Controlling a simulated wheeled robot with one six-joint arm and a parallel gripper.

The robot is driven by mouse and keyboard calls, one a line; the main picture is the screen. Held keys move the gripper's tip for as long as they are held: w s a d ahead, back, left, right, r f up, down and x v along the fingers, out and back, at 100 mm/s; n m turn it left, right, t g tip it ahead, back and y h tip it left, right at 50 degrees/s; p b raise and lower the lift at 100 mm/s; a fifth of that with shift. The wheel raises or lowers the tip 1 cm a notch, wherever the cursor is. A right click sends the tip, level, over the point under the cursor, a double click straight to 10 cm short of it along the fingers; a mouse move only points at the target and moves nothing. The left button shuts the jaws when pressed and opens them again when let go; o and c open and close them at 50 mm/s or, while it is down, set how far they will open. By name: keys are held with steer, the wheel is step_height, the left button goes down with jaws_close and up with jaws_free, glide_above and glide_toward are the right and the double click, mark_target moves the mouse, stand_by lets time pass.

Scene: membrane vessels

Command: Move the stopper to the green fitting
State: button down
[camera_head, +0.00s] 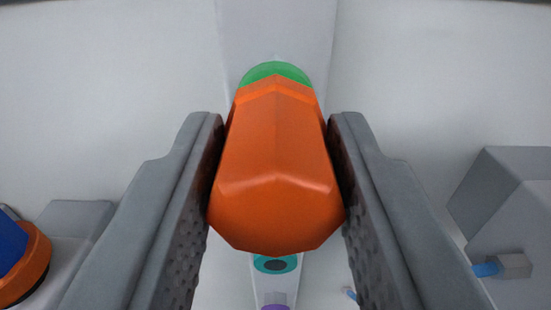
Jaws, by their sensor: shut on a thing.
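An orange faceted stopper (276,170) fills the middle of the head camera view. My gripper (277,165) is shut on it, with one grey finger against each side. The green fitting (275,70) shows as a green arc just past the stopper's far end, on a pale grey strip. The stopper hides the rest of the fitting. I cannot tell whether the stopper touches the fitting or is apart from it.
A teal fitting with a dark hole (276,265) and a purple one (275,306) sit below on the same strip. A grey block (505,205) with a blue stub stands at right. A blue and orange part (22,260) is at lower left.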

steer(key=shift+w, duration=0.4)
steer(key=c, duration=0.9)
jaws_free()
steer(key=shift+c, duration=0.2)
steer(key=s, duration=1.7)
steer(key=shift+s, duration=0.15)
steer(key=s+f, duration=0.5)
steer(key=s, duration=0.7)
steer(key=s+f, duration=0.5)
steer(key=s, duration=0.7)
steer(key=s+f, duration=0.6)
steer(key=s, duration=0.6)
steer(key=shift+s+g, duration=0.25)
steer(key=shift+g, duration=0.05)
